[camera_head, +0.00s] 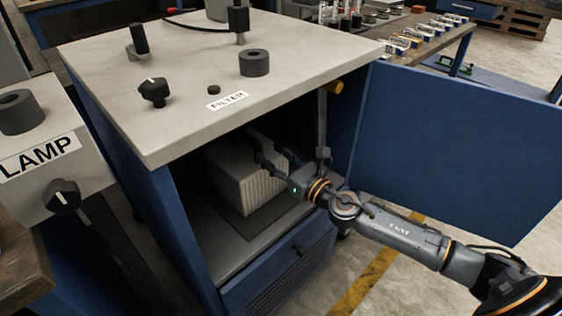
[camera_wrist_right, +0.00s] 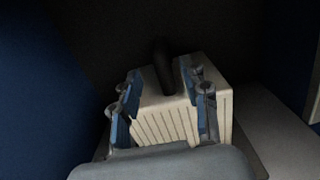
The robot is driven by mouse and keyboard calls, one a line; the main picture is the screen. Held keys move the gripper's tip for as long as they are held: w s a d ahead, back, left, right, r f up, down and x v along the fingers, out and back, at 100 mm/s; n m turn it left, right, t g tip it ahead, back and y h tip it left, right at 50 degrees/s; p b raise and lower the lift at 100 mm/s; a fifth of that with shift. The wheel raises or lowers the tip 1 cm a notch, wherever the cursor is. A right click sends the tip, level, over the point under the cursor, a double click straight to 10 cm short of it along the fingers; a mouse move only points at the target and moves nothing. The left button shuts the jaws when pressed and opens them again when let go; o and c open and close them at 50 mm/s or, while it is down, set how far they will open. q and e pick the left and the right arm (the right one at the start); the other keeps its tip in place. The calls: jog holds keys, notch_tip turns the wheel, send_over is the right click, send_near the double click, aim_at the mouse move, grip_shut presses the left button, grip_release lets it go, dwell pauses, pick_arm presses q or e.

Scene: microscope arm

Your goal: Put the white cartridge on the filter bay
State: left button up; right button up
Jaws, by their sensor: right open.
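The white cartridge (camera_head: 264,193) is a pale box with a ribbed front. It stands upright inside the open filter bay (camera_head: 224,247), on or just above a dark pad (camera_head: 240,228) on the bay floor. In the right wrist view the cartridge (camera_wrist_right: 168,125) has a dark handle (camera_wrist_right: 163,66) on top. My right gripper (camera_head: 262,153) reaches in from the right. It is open, with its blue fingers (camera_wrist_right: 160,92) on either side of the cartridge's upper part; I cannot tell whether they touch it. My left gripper is out of view.
The blue cabinet door (camera_head: 460,150) stands open to the right. The grey cabinet top (camera_head: 195,70) with the FILTER label (camera_head: 227,100) overhangs the bay. A LAMP box (camera_head: 45,150) is at the left. A drawer front (camera_head: 280,265) is below the bay.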

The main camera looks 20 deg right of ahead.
jog(key=s+d+f+m+g+h, duration=0.2)
jog(key=s+f+m+h, duration=0.35)
jog(key=m, duration=0.65)
jog(key=s+d+f+m+g+h, duration=0.2)
jog(key=s+f+m+h, duration=0.2)
jog(key=s+m, duration=0.55)
jog(key=s+a+f+m+g+y, duration=0.1)
jog(key=s+a+f+m+g, duration=0.1)
jog(key=s+m, duration=0.3)
jog(key=s+a+f+m+g+y, duration=0.1)
jog(key=s+a+f+m+g, duration=0.1)
jog(key=s+f+m+g, duration=0.2)
jog(key=s+a+f+m+g+y, duration=0.1)
jog(key=s+a+f+m+g, duration=0.1)
jog(key=s+m, duration=0.5)
jog(key=s+f+g, duration=0.1)
jog(key=s, duration=0.1)
jog(key=shift+s+a+g, duration=0.25)
jog(key=shift+s+g, duration=0.1)
jog(key=shift+g, duration=0.05)
jog(key=shift+m, duration=0.25)
